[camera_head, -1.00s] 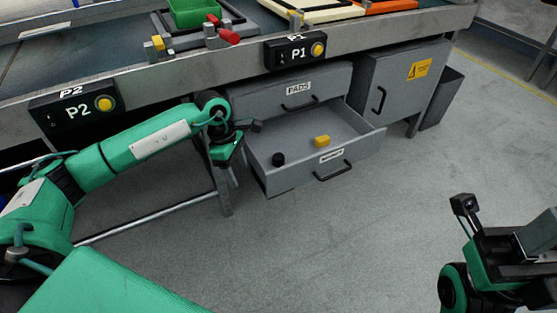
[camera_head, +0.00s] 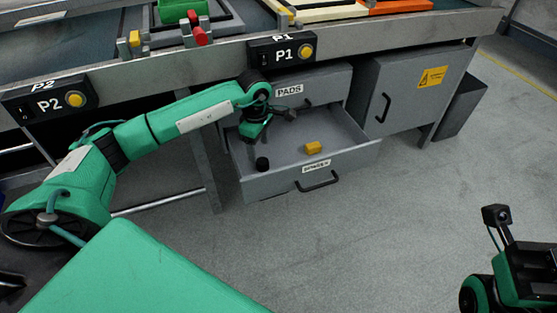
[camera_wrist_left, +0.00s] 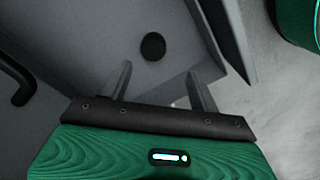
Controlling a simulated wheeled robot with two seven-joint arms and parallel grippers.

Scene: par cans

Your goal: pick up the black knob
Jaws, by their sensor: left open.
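The black knob (camera_head: 262,164) stands in the open lower drawer (camera_head: 340,165), near its left front corner. It also shows in the left wrist view as a dark round thing (camera_wrist_left: 153,46). My left gripper (camera_head: 258,140) is above the drawer's left part, just over and behind the knob in the head view. In the wrist view its two fingers (camera_wrist_left: 160,88) are apart with nothing between them, and the knob lies beyond the fingertips. My right gripper's jaws are not clearly seen; only part of that arm (camera_head: 510,260) shows at the lower right.
The PADS drawer (camera_head: 320,88) above is shut, close to my left wrist. A grey cabinet (camera_head: 400,95) stands to the right. The floor in front is clear.

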